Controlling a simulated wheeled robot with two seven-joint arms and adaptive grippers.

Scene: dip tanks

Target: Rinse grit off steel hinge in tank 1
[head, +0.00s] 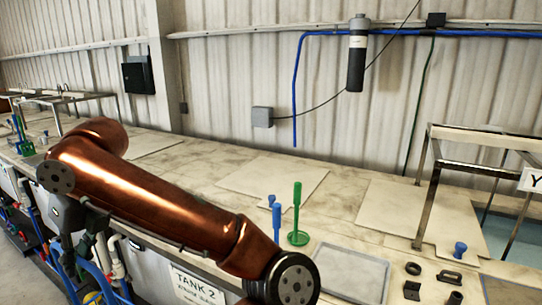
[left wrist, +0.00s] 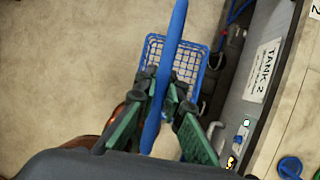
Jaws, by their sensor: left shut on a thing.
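My left gripper (left wrist: 160,98) shows in the left wrist view, its green-padded fingers shut on a long blue bar (left wrist: 172,35). A blue wire basket (left wrist: 186,50) lies beyond the bar; whether the two are joined, I cannot tell. In the head view my left arm crosses the lower left, and its gripper is out of sight below the edge. Several small dark metal parts lie on the bench at right, among them a flat bracket-like piece (head: 449,277) and an angled piece (head: 411,290). Which is the hinge, I cannot tell. No tank 1 sign shows.
A tank 2 sign (head: 197,287) is on the bench front. A grey tray (head: 350,272), a green upright tool (head: 297,215) and blue knobbed pieces (head: 276,220) stand on the bench. A metal frame (head: 425,190) rises over an opening at right.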

